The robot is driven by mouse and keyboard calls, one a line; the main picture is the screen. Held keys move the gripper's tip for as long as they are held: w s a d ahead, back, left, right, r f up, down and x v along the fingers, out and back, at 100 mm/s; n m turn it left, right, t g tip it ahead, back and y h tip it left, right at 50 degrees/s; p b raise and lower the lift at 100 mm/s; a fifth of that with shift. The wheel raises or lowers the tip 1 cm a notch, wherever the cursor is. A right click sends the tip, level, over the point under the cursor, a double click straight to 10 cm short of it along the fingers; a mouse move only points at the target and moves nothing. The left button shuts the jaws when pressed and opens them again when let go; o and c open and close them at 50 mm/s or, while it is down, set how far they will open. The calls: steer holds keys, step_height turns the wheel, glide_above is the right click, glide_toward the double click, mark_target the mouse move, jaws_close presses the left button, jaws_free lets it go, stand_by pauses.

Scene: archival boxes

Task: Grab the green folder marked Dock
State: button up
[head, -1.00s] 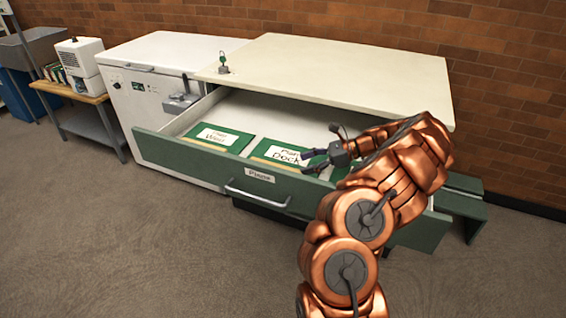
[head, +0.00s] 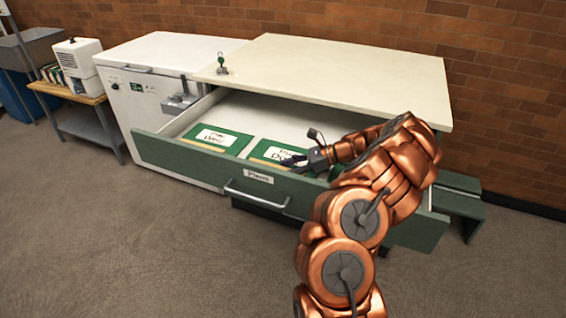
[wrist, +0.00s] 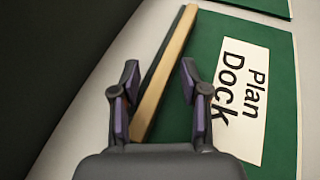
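The green folder marked "Plan Dock" (head: 273,152) lies flat in the open drawer (head: 190,159), its label partly covered by my gripper in the head view. In the wrist view the folder (wrist: 240,90) fills the right side, label readable, with its tan edge strip (wrist: 165,70) running between my fingers. My gripper (wrist: 160,76) is open, one finger on each side of that strip, the right finger over the green cover. The head view shows my gripper (head: 297,163) low over the folder's front part. Whether the fingers touch it I cannot tell.
Another green folder, labelled "West" (head: 216,139), lies to the left in the drawer. More green shows right of Dock, mostly behind my arm. The drawer front (head: 200,168) has a handle and a "Plans" label. The pale cabinet top (head: 340,75) overhangs the drawer's back.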

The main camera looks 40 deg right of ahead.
jaws_close()
stand_by(0.4)
